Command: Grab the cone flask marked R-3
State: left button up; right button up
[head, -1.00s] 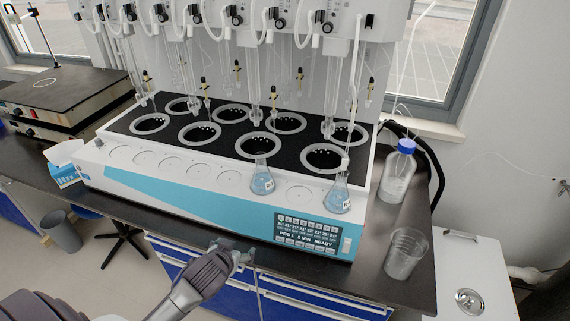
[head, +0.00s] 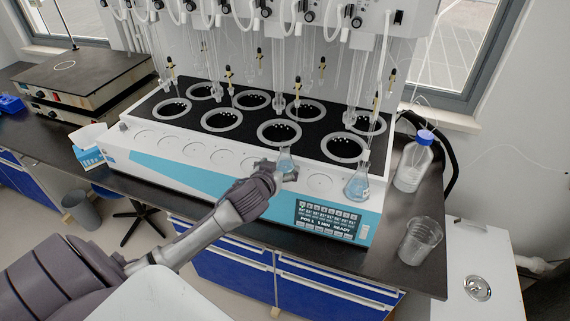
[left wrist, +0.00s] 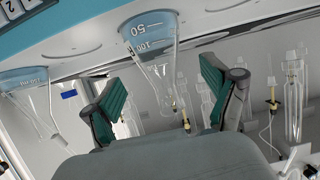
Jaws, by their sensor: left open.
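Two clear cone flasks with blue liquid stand on the distiller's front ledge. One flask (head: 286,161) is just beyond my left gripper (head: 276,172), which partly covers it. The other flask (head: 357,183) stands to its right. In the left wrist view the near flask (left wrist: 150,38) appears upside down, its neck between the open fingers of my left gripper (left wrist: 162,80), with gaps on both sides. The second flask (left wrist: 35,100) is at the left there. I cannot read an R-3 mark on either flask. My right gripper is not in view.
The multi distiller (head: 180,160) has black-topped heating wells and hanging glassware behind the ledge. A blue-capped bottle (head: 411,165) and an empty glass beaker (head: 420,240) stand to its right. A white box (head: 89,150) is at the left.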

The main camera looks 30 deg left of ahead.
aim_at(283, 163)
pick_arm(q)
jog(key=p+x, duration=0.1)
jog(key=x, duration=0.3)
jog(key=shift+w, duration=0.25)
jog(key=shift+w+f+p, duration=0.2)
jog(key=shift+w+p, duration=0.05)
jog(key=shift+p, duration=0.05)
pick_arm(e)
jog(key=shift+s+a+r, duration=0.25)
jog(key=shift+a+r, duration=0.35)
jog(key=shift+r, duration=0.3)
pick_arm(q)
jog(key=shift+s+r, duration=0.1)
jog(key=shift+c, duration=0.2)
jog(key=c, duration=1.3)
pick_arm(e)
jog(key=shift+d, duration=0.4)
pick_arm(q)
jog(key=shift+r, duration=0.15)
